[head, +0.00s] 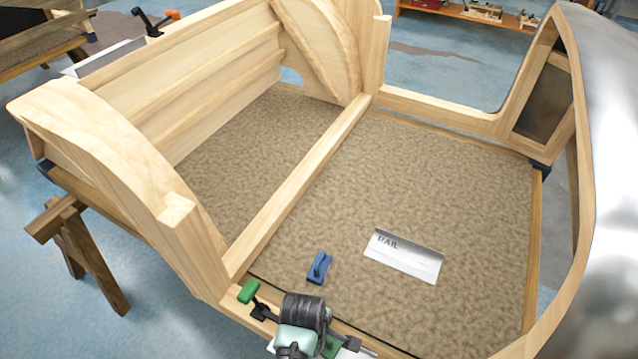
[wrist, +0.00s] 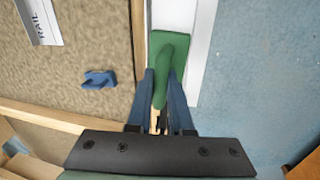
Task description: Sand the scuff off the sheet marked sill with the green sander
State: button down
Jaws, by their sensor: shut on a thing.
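The green sander (wrist: 170,50) is between the fingers of my gripper (wrist: 163,82), which is shut on its handle. In the head view the sander (head: 332,347) shows only partly, behind my wrist. It is over a white sheet (wrist: 204,40), which lies along the frame's wooden edge; I cannot tell whether they touch. A corner of that sheet (head: 350,343) shows beside my gripper (head: 325,338) in the head view. No marking or scuff is visible on the part I see.
A sheet marked RAIL (head: 405,262) lies on the brown floor panel (head: 430,190). A blue sander-like block (head: 319,268) sits left of it. A green-handled clamp (head: 249,292) stands on the front wooden rail, close left of my wrist. Tall wooden sides (head: 110,150) rise at left.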

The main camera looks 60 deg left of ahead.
jog(key=shift+r+p, duration=1.4)
jog(key=shift+r, duration=0.45)
jog(key=shift+s+a+f, duration=0.1)
